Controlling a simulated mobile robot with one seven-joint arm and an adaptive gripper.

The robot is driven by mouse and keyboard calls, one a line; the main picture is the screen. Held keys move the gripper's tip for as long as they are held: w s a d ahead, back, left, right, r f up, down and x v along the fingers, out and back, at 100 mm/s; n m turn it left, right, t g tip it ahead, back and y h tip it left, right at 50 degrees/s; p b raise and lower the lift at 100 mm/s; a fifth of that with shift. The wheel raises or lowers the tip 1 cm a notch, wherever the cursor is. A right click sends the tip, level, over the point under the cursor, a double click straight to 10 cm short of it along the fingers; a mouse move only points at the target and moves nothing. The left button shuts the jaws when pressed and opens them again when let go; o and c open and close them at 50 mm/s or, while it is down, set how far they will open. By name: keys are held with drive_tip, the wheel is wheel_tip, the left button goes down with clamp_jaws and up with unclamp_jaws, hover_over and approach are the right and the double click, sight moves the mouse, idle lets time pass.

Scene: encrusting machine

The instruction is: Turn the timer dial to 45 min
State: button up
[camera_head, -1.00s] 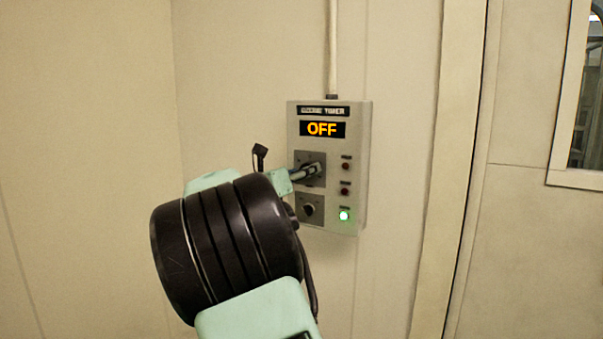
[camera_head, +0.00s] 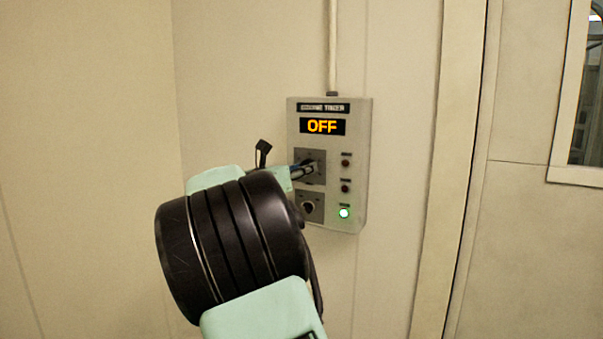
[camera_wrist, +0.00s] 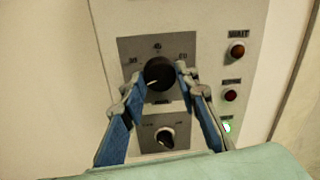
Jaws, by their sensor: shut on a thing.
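The timer box (camera_head: 358,150) is a grey panel on the wall, and its display (camera_head: 322,126) reads OFF in orange. The timer dial (camera_wrist: 159,74) is a round black knob on the upper dark plate, with a light pointer mark slanting low on its face. My gripper (camera_wrist: 161,83) reaches the dial from below in the wrist view, one blue-padded finger on each side, shut on it. In the head view my gripper (camera_head: 306,170) covers most of the dial. The scale marks around the dial are too blurred to read fully.
A smaller lower knob (camera_wrist: 166,137) sits just below the dial, between my fingers in the wrist view. Two unlit reddish lamps (camera_head: 346,188) and a lit green lamp (camera_head: 344,213) line the panel's right side. A conduit (camera_head: 333,45) rises above the box.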

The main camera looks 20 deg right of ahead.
drive_tip(key=shift+m+t+y+b, duration=0.35)
drive_tip(key=shift+m+b, duration=4.05)
drive_tip(key=shift+m, duration=0.85)
drive_tip(key=shift+m+t+y+b, duration=0.25)
drive_tip(key=shift+m+y+b, duration=0.1)
drive_tip(key=shift+m+b, duration=4.45)
drive_tip(key=shift+s+m+p, duration=0.1)
drive_tip(key=shift+m+p, duration=0.25)
drive_tip(key=shift+m, duration=0.3)
drive_tip(key=shift+r, duration=0.1)
drive_tip(key=o, duration=1.1)
drive_tip(key=shift+o, duration=0.2)
drive_tip(key=v, duration=1.2)
